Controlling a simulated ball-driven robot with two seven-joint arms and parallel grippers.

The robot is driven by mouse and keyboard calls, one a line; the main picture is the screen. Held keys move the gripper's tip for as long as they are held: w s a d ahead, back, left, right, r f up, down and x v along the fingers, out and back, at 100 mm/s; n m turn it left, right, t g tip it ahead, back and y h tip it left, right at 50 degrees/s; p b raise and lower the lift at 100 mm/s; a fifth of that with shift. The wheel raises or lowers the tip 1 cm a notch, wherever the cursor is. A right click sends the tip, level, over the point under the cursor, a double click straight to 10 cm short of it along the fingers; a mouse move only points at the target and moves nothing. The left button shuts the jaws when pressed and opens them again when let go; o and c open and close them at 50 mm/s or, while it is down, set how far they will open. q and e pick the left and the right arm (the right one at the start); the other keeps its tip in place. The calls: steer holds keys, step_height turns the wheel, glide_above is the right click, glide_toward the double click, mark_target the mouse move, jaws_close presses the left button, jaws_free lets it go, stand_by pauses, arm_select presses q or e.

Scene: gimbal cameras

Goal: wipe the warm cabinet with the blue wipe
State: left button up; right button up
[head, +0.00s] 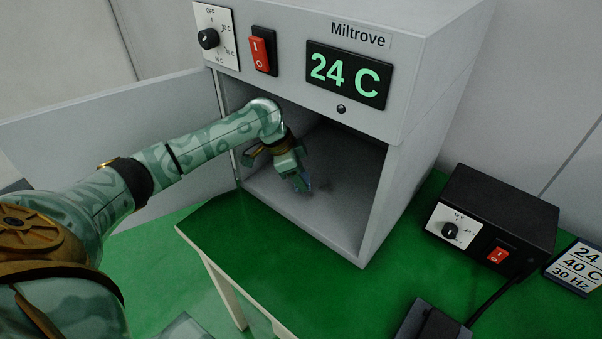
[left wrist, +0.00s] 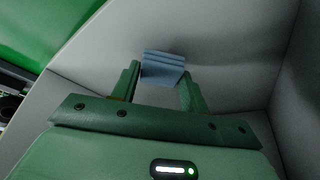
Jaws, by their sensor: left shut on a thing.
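The grey cabinet (head: 415,60) stands on a green-topped table with its door (head: 110,120) swung open to the left. Its display reads 24 C. My left gripper (head: 300,178) is inside the cabinet, low over its floor. In the left wrist view my left gripper (left wrist: 160,85) is shut on the folded blue wipe (left wrist: 163,68), which sits between the fingertips. A dark smudge (head: 323,187) shows on the cabinet floor just right of the gripper. I cannot tell whether the wipe touches the floor. My right gripper is not in view.
A black box (head: 505,205) with a dial and a red switch stands right of the cabinet. A small sign (head: 577,268) is beside it. A dark device (head: 432,322) with a cable is at the table's front. The cabinet's side walls and ceiling closely surround my left gripper.

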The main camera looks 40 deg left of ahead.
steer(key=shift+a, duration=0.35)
arm_select(q)
steer(key=shift+f, duration=0.3)
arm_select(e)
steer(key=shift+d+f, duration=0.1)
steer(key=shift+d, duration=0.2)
arm_select(q)
steer(key=shift+f, duration=0.7)
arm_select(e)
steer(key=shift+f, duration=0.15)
arm_select(q)
steer(key=shift+d, duration=0.15)
